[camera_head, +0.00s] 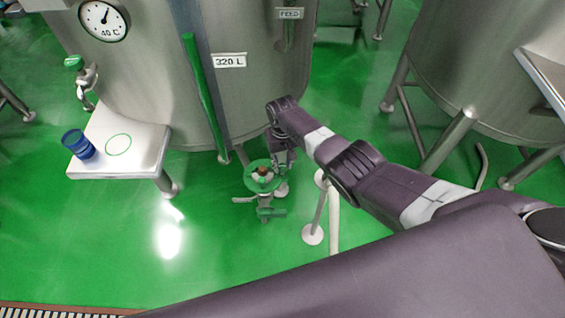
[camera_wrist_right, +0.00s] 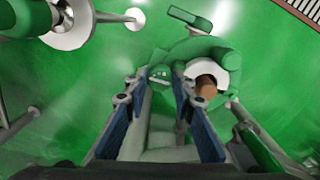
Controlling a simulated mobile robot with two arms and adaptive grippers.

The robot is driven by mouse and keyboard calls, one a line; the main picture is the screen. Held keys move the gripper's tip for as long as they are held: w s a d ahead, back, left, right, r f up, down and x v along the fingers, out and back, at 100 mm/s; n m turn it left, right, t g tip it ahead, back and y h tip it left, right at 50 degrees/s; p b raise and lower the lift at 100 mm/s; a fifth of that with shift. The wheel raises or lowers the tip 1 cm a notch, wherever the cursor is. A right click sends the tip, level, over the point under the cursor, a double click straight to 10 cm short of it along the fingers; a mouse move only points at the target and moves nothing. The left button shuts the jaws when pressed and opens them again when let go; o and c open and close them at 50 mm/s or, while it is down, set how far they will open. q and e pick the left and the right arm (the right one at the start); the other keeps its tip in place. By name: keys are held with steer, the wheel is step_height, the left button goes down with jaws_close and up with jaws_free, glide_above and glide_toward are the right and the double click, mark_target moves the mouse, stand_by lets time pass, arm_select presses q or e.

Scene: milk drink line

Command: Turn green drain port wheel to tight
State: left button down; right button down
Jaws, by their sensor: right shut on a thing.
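The green drain port wheel (camera_head: 251,182) sits low beneath the tank, with a white and brown hub in its middle. My right gripper (camera_head: 276,166) reaches down to the wheel's right side. In the right wrist view the green wheel (camera_wrist_right: 228,60) lies at and beyond the fingertips, its brown hub to the right of them. My right gripper (camera_wrist_right: 154,84) is shut on the wheel's rim, with a piece of green between its blue-padded fingers. The fingers hide part of the rim. I cannot tell how tight the wheel is. My left gripper is not in view.
The steel tank (camera_head: 155,75) with a dial stands behind the wheel. A white side table (camera_head: 147,165) at left holds a blue cup (camera_head: 78,145). A white post (camera_head: 333,225) stands right of the wheel. Green floor (camera_head: 110,240) is clear at lower left.

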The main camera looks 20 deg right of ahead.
mark_target(282, 166)
steer(key=shift+w+r+m, duration=0.1)
steer(key=shift+m, duration=0.2)
stand_by(0.4)
steer(key=c, duration=1.6)
jaws_free()
step_height(282, 166, up, 12)
steer(key=shift+f, duration=0.1)
